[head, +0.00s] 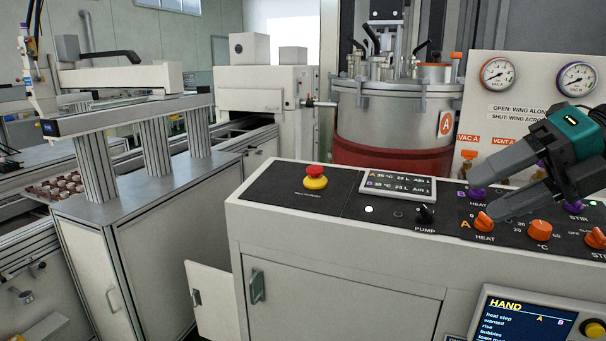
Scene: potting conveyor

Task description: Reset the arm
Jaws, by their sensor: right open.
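My right gripper (482,192) comes in from the right, over the control panel (290,205). Its two grey fingers are apart and point left. A purple heat knob (478,193) shows close to the fingertips. The orange heat knob A (484,221) shows just below the lower fingertip. I cannot tell whether either finger touches a knob. Nothing is seen held in the fingers. My left gripper is not in view.
The panel also carries a red and yellow stop button (316,176), a display (398,186), a black pump knob (425,214) and an orange temperature knob (539,230). Behind stand a metal vessel (395,110) and two gauges (497,74). A cabinet door (209,300) stands open.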

